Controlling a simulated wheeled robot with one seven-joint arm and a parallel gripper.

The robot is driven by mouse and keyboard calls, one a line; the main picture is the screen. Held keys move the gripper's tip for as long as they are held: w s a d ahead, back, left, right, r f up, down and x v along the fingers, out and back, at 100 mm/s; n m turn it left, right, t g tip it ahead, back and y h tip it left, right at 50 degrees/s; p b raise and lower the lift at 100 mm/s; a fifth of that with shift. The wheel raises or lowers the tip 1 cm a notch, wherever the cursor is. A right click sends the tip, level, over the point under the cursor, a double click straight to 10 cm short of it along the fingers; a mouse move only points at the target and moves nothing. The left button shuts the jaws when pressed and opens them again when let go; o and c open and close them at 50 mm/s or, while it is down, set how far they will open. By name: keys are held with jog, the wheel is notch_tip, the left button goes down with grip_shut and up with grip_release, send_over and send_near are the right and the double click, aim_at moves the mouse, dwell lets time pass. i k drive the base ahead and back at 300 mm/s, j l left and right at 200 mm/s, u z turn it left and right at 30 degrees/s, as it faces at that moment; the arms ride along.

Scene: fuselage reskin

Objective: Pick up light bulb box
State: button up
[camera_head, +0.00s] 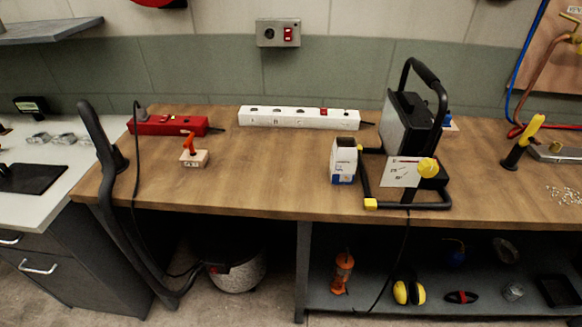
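A small upright box (344,161), white with a blue lower part, stands on the wooden workbench (270,185) right of centre. It looks like the light bulb box, though its print is too small to read. It stands just left of a black-framed work lamp (408,120), close to the lamp's stand. My gripper is not in view.
A white power strip (299,117) and a red one (168,125) lie at the back. A small block with an orange-red handle (194,157) stands left. A black hose (106,170) hangs over the left edge. The bench between block and box is clear.

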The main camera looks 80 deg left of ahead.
aim_at(344, 160)
jog(key=u, duration=2.65)
jog(key=j+z, duration=0.1)
jog(key=j, duration=0.7)
jog(key=k+j+z, duration=0.1)
jog(key=j, duration=0.7)
